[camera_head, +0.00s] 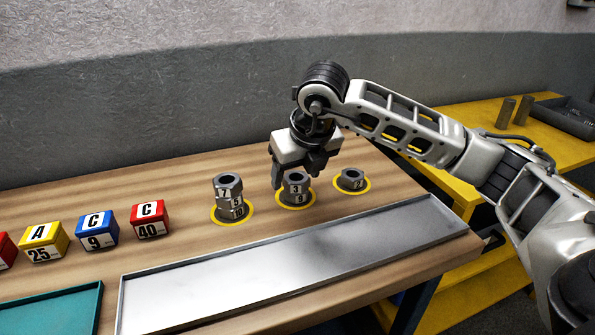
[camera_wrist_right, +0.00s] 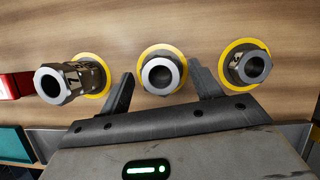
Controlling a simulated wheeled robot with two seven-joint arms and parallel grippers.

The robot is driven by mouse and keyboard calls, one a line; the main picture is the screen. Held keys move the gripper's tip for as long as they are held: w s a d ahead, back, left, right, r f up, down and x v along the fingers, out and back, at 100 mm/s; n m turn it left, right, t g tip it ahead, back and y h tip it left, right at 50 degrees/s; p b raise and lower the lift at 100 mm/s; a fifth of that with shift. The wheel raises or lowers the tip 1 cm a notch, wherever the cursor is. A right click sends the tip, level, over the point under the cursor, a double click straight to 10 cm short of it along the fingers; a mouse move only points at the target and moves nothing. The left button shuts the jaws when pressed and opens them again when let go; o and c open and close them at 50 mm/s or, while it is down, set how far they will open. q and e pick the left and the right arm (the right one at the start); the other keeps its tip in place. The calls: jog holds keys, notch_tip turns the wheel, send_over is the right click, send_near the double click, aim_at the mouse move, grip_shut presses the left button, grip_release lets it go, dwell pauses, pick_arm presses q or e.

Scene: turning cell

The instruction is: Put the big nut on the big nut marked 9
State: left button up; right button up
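In the head view a grey hex nut marked 3 (camera_head: 295,182) sits on top of a nut marked 9 (camera_head: 298,198), on the middle yellow ring. My right gripper (camera_head: 297,178) is at this stack. In the right wrist view its two fingers (camera_wrist_right: 161,80) stand open on either side of the top nut (camera_wrist_right: 158,75), with a small gap showing at each side. The lower nut is hidden there. My left gripper is not in view.
A taller nut stack (camera_head: 229,195), with a 7 near its top, stands left. A lone low nut (camera_head: 351,180) lies right. A long metal tray (camera_head: 290,262) lies in front. Coloured blocks, including a red one (camera_head: 150,220), and a teal tray (camera_head: 60,312) are at left.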

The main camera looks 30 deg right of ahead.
jog(key=shift+r, duration=0.1)
jog(key=shift+r, duration=0.2)
jog(key=v, duration=1.1)
jog(key=shift+s+r+p, duration=0.25)
jog(key=shift+r+p, duration=0.05)
